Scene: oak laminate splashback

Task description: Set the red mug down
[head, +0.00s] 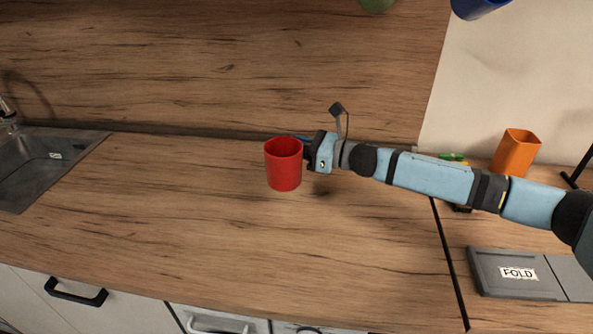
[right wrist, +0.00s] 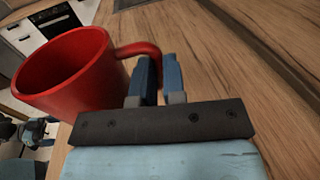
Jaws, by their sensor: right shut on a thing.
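The red mug (head: 283,165) is upright over the wooden counter, left of my right gripper (head: 308,152) in the head view. In the right wrist view the mug (right wrist: 68,75) shows large at the left, its handle pointing toward my right gripper (right wrist: 156,80). The gripper's blue fingers are shut on the handle. A faint dark shadow lies on the counter to the right of the mug's base. I cannot tell whether the base touches the counter. My left gripper is in neither view.
The counter (head: 190,220) around the mug is clear. A sink (head: 50,160) is at the far left. At the right are an orange cup (head: 516,152) and a grey board marked FOLD (head: 516,273). The wooden splashback (head: 210,65) rises behind.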

